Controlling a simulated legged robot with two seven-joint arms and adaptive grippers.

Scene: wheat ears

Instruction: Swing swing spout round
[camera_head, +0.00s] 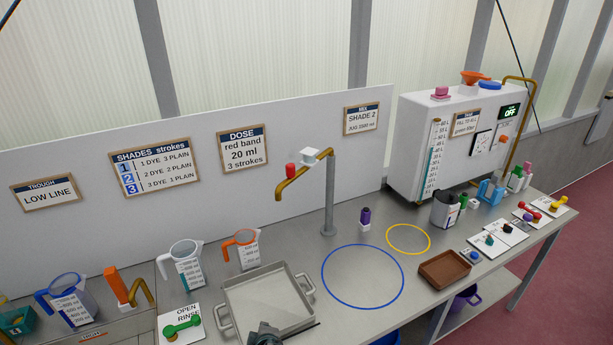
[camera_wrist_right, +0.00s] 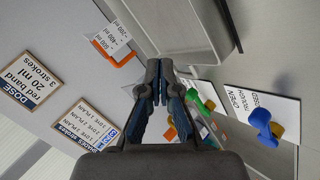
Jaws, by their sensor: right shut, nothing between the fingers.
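The swing spout (camera_head: 301,178) is a brass pipe on top of a tall grey post (camera_head: 330,198). It reaches to the left and its mouth turns down, high above the bench behind the tray. A red knob (camera_head: 290,172) and a white block (camera_head: 311,157) sit along it. My right gripper (camera_wrist_right: 158,82) is shut and empty in the right wrist view. Its dark body (camera_head: 265,334) shows at the bottom edge of the head view, in front of the tray and well apart from the spout. The spout is not seen in the wrist view. My left gripper is not in view.
A grey two-handled tray (camera_head: 308,309) stands in front of the post. An orange-handled jug (camera_head: 247,254) and a white-handled jug (camera_head: 188,268) stand behind it. A blue ring (camera_head: 325,283) and a yellow ring (camera_head: 409,226) mark clear bench. A purple-topped bottle (camera_head: 365,217) stands right of the post.

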